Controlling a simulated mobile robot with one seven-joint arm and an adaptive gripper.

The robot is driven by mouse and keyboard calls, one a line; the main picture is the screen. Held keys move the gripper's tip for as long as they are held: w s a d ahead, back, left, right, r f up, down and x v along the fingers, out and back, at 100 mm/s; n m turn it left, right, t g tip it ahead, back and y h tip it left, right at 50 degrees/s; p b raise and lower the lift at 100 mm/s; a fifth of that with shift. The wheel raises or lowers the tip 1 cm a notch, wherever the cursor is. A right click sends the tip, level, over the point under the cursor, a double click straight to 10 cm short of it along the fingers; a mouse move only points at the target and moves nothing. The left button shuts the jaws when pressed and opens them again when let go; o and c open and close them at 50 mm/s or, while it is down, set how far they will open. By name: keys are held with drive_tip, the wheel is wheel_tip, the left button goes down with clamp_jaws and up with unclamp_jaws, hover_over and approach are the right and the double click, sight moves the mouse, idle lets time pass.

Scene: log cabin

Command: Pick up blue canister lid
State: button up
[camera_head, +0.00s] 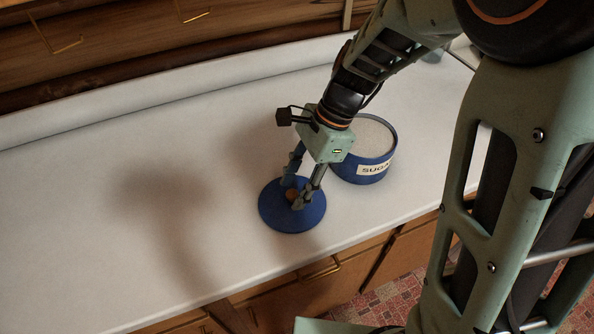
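The blue canister lid (275,216) is a round disc with a small brown knob (291,195) at its middle. It looks flat on the white counter, near the front edge. My gripper (294,194) points down over the lid, with one fingertip on each side of the knob. Whether the fingers press on the knob or stand slightly apart from it is too small to tell. The blue canister (374,172), labelled sugar, stands uncovered just right of the gripper and is full of white grains. My gripper hides part of its left side.
The white counter (120,200) is clear to the left. A raised backsplash and wooden drawers with brass handles are behind it. Wooden cabinets (330,285) and a red patterned floor lie below the front edge.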

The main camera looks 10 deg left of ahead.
drive_tip(key=shift+f, duration=0.25)
drive_tip(key=shift+c, duration=0.7)
clamp_jaws()
drive_tip(key=shift+r, duration=0.15)
